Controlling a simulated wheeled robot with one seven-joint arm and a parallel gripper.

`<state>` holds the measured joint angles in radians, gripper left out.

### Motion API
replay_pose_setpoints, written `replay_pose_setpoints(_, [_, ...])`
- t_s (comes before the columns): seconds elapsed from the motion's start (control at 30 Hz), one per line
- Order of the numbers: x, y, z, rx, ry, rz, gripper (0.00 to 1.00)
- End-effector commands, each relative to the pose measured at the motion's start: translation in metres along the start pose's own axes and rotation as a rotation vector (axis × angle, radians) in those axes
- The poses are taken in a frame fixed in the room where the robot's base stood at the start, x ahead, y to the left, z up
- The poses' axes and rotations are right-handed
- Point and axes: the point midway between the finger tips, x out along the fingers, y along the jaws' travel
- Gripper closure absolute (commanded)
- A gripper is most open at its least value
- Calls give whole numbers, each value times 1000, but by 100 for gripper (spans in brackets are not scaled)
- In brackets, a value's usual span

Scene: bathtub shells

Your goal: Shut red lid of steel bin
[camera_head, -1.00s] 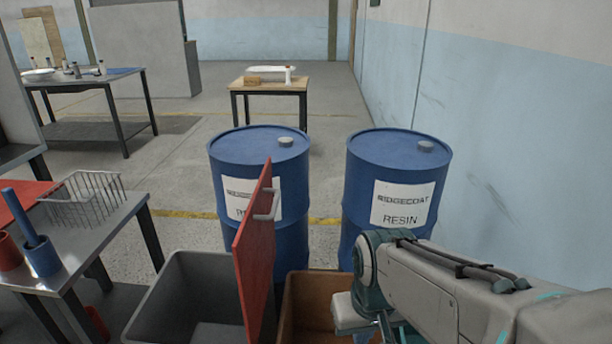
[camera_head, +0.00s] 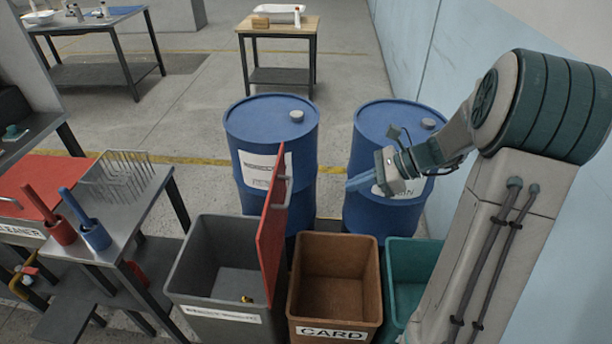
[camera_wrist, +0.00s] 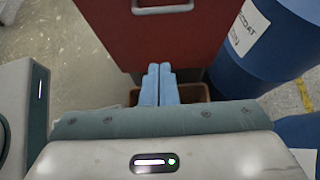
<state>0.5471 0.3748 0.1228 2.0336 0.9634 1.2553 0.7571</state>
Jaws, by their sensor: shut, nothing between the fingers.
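The grey bin (camera_head: 192,268) stands on the floor with its top open. Its red lid (camera_head: 271,240) stands nearly upright along the bin's right side, with a pale handle (camera_head: 288,180) on its right face. In the wrist view the red lid (camera_wrist: 150,42) fills the upper middle, its handle (camera_wrist: 162,7) at the top edge. My gripper (camera_head: 352,185) is to the right of the lid, in front of the right drum, apart from the lid. In the wrist view its blue fingers (camera_wrist: 160,70) are together and empty, pointing towards the lid.
A brown bin (camera_head: 334,252) marked CARD and a green bin (camera_head: 400,262) stand to the right. Two blue drums (camera_head: 270,125) (camera_head: 390,115) stand behind. A small yellow thing (camera_head: 247,299) lies in the grey bin.

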Motion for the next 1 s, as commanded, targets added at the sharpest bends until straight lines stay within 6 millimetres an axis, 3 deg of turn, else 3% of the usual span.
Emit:
replay_pose_setpoints(0.17, [10, -4, 1, 25, -19, -6, 100])
replay_pose_setpoints(0.6, [99, -3, 2, 21, -16, -3, 100])
replay_pose_setpoints(0.8, [118, -4, 24, 18, -15, -6, 100])
replay_pose_setpoints(1.0, [126, -5, 31, 19, -15, -7, 100])
